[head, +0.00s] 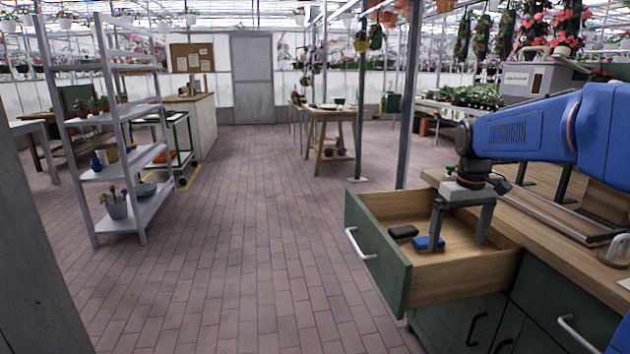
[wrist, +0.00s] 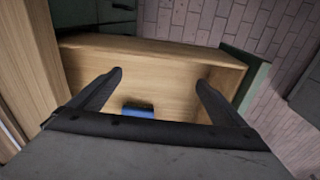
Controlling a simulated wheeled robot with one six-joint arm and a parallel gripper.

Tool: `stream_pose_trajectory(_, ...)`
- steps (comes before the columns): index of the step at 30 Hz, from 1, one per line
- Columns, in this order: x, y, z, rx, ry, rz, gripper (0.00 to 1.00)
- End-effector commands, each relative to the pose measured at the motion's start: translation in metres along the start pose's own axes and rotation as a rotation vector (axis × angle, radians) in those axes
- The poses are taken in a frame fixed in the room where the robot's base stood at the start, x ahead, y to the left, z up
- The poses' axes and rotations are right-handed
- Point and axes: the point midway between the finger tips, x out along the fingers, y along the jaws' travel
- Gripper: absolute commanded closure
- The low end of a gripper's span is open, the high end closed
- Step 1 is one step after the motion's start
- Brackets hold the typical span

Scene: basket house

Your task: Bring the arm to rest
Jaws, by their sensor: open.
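My gripper (head: 456,242) is open and points down into an open green-fronted drawer (head: 375,245) with a wooden inside.
The drawer sticks out from a green cabinet with a wooden worktop (head: 530,222), close around my gripper. A grey machine (head: 535,80) stands on the worktop behind my arm. A metal shelf (head: 118,150) stands at the left. The brick floor (head: 240,220) between is clear.

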Motion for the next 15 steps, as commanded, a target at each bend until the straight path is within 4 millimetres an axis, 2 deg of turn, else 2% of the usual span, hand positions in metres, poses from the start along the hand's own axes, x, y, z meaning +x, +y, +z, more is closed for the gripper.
stream_pose_trajectory(8, -0.009, -0.022, 0.039, 0.022, 0.063, 0.016, 0.04)
stream_pose_trajectory(15, -0.012, -0.047, 0.088, 0.054, 0.142, 0.03, 0.04)
